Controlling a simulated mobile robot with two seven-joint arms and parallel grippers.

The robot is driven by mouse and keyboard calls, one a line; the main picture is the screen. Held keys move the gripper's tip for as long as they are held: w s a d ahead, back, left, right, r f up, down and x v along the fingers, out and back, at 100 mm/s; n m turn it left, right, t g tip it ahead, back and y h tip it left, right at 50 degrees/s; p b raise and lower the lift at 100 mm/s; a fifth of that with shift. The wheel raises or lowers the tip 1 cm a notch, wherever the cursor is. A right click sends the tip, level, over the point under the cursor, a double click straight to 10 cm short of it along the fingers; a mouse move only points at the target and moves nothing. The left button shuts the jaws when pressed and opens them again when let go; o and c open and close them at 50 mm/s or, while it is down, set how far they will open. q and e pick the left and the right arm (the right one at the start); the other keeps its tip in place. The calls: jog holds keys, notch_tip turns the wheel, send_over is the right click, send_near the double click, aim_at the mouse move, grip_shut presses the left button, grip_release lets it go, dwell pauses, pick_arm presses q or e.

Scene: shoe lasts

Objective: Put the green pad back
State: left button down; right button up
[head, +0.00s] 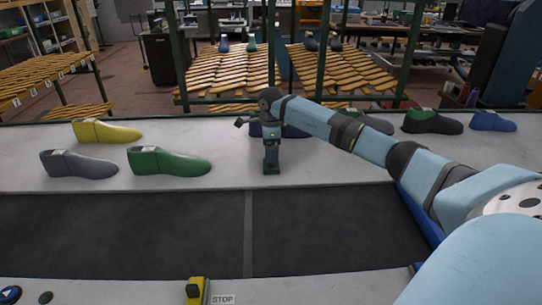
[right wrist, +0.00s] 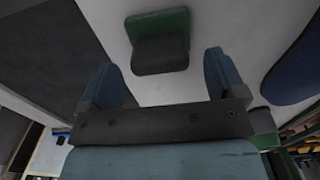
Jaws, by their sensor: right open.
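A small green pad with a dark block-like part (head: 271,170) sits on the light ledge behind the dark belt, at mid-picture in the head view. In the right wrist view the green pad (right wrist: 176,20) lies ahead of the fingers, its dark part toward me. My right gripper (head: 271,160) points down right over it in the head view. In the right wrist view my right gripper (right wrist: 163,75) is open, with the pad ahead of the gap and nothing between the fingers. I cannot tell whether the fingertips touch it. My left gripper is not in view.
Yellow (head: 106,132), grey (head: 77,164) and green (head: 168,162) lasts stand left on the ledge. A dark blue last (head: 296,131) is partly hidden behind my arm. Grey, green (head: 432,122) and blue (head: 493,121) lasts stand right. The dark belt (head: 150,235) in front is clear.

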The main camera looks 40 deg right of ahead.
notch_tip(320, 180, up, 9)
jog(key=shift+f, duration=0.1)
dwell(0.6)
